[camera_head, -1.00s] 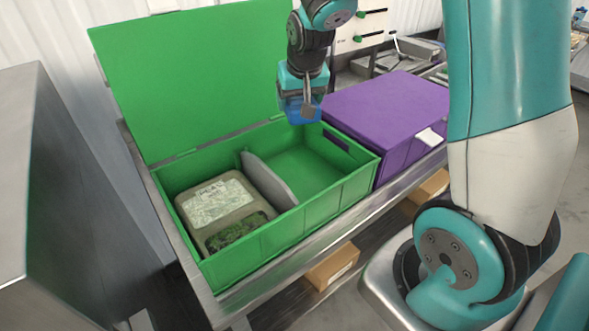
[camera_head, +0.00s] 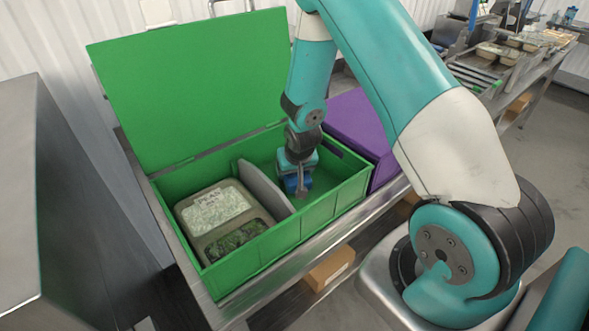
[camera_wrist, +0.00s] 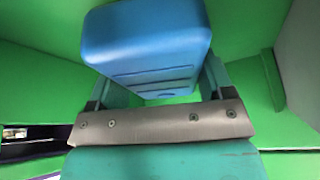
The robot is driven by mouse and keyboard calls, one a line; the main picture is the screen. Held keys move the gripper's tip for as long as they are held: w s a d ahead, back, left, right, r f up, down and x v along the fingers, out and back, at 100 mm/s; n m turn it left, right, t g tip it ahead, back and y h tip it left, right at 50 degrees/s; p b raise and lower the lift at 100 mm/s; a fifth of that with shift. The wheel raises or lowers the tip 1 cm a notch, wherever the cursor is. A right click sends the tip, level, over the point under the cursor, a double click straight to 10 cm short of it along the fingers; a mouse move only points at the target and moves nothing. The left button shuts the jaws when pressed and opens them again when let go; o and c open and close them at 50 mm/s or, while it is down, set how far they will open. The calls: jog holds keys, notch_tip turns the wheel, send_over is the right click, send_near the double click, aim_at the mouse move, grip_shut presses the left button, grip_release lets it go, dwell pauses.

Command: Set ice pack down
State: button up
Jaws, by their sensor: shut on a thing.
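The blue ice pack (camera_head: 291,184) is in my gripper (camera_head: 298,178), which is down inside the right compartment of the open green crate (camera_head: 312,222). In the wrist view the ice pack (camera_wrist: 146,45) fills the space between the fingers of my gripper (camera_wrist: 155,95), which is shut on it. Green crate walls surround it there. Whether the pack touches the crate floor I cannot tell. A grey divider (camera_head: 264,186) stands to the left of the gripper.
A packed tray of food (camera_head: 217,212) lies in the crate's left compartment. The green lid (camera_head: 190,90) stands open behind. A closed purple box (camera_head: 362,130) sits close on the right. The metal table edge (camera_head: 285,268) runs along the front.

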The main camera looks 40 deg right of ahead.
jog(key=shift+f, duration=0.25)
jog(key=shift+f, duration=0.2)
jog(key=o, duration=1.1)
jog(key=shift+r, duration=0.4)
jog(key=b+v, duration=0.2)
jog(key=v, duration=0.9)
jog(key=shift+s+r+b, duration=0.15)
jog(key=shift+s+b, duration=0.05)
jog(key=shift+b, duration=0.2)
jog(key=s+a+r+n+g+y, duration=0.2)
jog(key=s+a+r+n, duration=0.3)
jog(key=s+a+r, duration=0.3)
jog(key=s+a+r+n+g+y, duration=0.2)
jog(key=s+a+r+n, duration=0.4)
jog(key=s+a, duration=0.7)
notch_tip(320, 180, up, 2)
jog(key=shift+s+r+y, duration=0.1)
jog(key=shift+s+y, duration=0.15)
jog(key=shift+y, duration=0.65)
